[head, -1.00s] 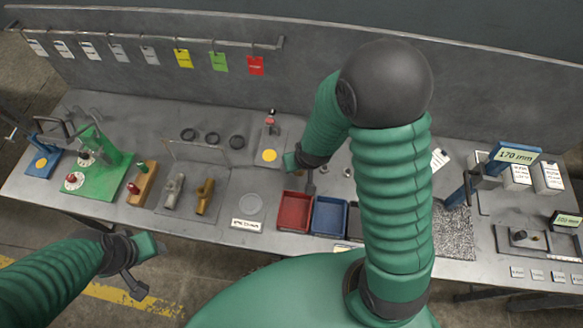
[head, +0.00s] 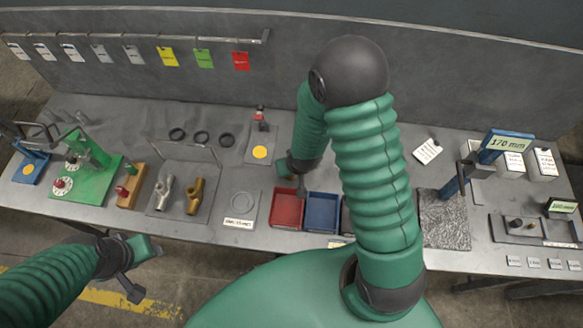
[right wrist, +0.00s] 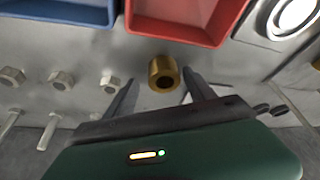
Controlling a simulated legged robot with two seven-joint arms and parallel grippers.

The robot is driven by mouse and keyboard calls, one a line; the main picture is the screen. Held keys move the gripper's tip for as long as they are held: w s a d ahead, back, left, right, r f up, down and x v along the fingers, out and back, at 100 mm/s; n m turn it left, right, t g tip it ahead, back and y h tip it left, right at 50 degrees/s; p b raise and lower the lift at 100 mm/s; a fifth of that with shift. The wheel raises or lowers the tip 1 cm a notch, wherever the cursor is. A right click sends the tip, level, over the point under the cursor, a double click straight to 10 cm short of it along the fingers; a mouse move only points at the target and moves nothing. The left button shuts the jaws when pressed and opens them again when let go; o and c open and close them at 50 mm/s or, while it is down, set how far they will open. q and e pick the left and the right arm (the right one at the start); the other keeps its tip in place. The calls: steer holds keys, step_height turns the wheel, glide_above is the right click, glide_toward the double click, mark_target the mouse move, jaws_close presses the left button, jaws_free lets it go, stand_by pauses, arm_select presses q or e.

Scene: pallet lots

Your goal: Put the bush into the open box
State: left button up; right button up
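The bush is a small brass cylinder with a hole (right wrist: 163,72), standing on the grey bench in the right wrist view. My right gripper (right wrist: 159,78) is open, with one dark finger on each side of the bush and gaps visible. In the head view, this gripper (head: 302,189) hangs behind the red box, and the bush cannot be made out there. Two open-topped boxes stand side by side, red (head: 288,209) and blue (head: 322,212). My left gripper (head: 134,282) is off the bench's front left; its opening is unclear.
Several nuts (right wrist: 61,79) and bolts lie beside the bush. Left of the boxes are a round fixture (head: 241,205), two pipe fittings (head: 195,195) and a green stand (head: 87,175). A textured mat (head: 443,218) and gauges stand at right.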

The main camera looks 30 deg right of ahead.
steer(key=shift+a+r, duration=0.1)
steer(key=shift+r, duration=0.3)
steer(key=p+v, duration=0.3)
steer(key=v, duration=0.9)
steer(key=shift+o, duration=0.5)
steer(key=s+a+r+n+g+y, duration=0.1)
steer(key=s+a+r+n, duration=0.1)
steer(key=s+a+r, duration=0.1)
steer(key=shift+s+a+r, duration=0.2)
steer(key=shift+s+r, duration=0.1)
steer(key=shift+r, duration=0.5)
steer(key=w+d+f+n+g+b, duration=0.15)
steer(key=w+n+b, duration=0.25)
steer(key=n, duration=0.6)
steer(key=w+d+n+g+b, duration=0.25)
steer(key=w+n, duration=0.25)
steer(key=n, duration=0.5)
steer(key=shift+t, duration=0.3)
step_height(320, 180, down, 10)
steer(key=shift+r+b, duration=0.1)
steer(key=shift+b, duration=0.8)
steer(key=f, duration=0.5)
steer(key=shift+s+a+f+b, duration=0.1)
steer(key=shift+s+f+b, duration=0.2)
steer(key=shift+f, duration=0.1)
steer(key=shift+w+f, duration=0.15)
steer(key=shift+f, duration=0.05)
steer(key=shift+r, duration=0.1)
steer(key=c, duration=0.5)
jaws_close()
